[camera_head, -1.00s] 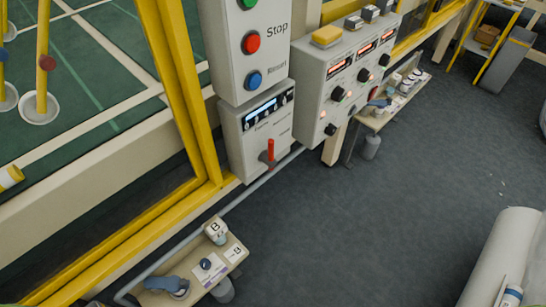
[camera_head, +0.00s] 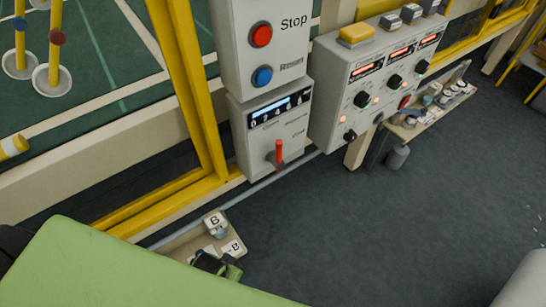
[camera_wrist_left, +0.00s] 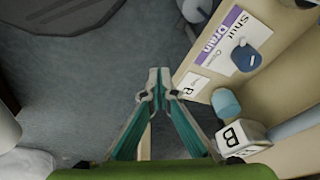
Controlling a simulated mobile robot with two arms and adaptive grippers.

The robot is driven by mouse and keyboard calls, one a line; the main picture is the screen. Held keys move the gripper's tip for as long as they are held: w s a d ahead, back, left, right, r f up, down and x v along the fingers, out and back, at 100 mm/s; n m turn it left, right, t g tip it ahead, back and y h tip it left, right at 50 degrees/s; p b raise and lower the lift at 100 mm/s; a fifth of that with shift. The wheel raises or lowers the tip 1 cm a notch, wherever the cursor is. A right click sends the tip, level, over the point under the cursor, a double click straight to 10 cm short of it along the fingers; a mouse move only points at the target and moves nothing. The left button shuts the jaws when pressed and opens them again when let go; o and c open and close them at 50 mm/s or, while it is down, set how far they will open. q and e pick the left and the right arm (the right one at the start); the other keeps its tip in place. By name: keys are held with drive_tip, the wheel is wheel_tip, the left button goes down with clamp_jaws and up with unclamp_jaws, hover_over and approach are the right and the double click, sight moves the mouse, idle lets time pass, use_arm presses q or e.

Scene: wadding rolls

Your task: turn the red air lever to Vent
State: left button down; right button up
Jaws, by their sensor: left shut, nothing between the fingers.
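The red air lever (camera_head: 279,151) stands upright on the front of a grey control box (camera_head: 272,128), below a small dark display. The labels beside it are too small to read. My left gripper (camera_head: 217,266) is low in the head view, below and left of the lever and well apart from it. In the left wrist view its fingertips (camera_wrist_left: 158,76) are together with nothing between them. The lever is not in the left wrist view. My right gripper is not in view.
A low shelf (camera_wrist_left: 186,84) carries a white block marked B (camera_wrist_left: 236,135), a blue knob (camera_wrist_left: 246,58) and a "Shut / Drain" label. Yellow posts (camera_head: 190,90) stand left of the control box. A button panel with a red button (camera_head: 261,34) is above it.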

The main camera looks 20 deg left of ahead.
use_arm(q)
drive_tip(key=w+a+r+m+t+y, duration=0.15)
drive_tip(key=w+a+r+t, duration=0.3)
drive_tip(key=r, duration=0.55)
drive_tip(key=w+a+r+m+t+y+b, duration=0.1)
drive_tip(key=w+a+r+m+t, duration=0.4)
drive_tip(key=r, duration=0.6)
drive_tip(key=w+a+r+m+t+y, duration=0.1)
drive_tip(key=w+a+r+t, duration=0.15)
drive_tip(key=w+r, duration=0.6)
drive_tip(key=s+d+m+h, duration=0.3)
drive_tip(key=d+m+h, duration=0.2)
drive_tip(key=m, duration=0.2)
drive_tip(key=s+d+r+m+t+h, duration=0.1)
drive_tip(key=s+d+m+h, duration=0.2)
drive_tip(key=d+m+h, duration=0.2)
drive_tip(key=shift+s+d+r+m+h, duration=0.2)
drive_tip(key=shift+s+r+m+h, duration=0.1)
drive_tip(key=shift+m+h, duration=0.5)
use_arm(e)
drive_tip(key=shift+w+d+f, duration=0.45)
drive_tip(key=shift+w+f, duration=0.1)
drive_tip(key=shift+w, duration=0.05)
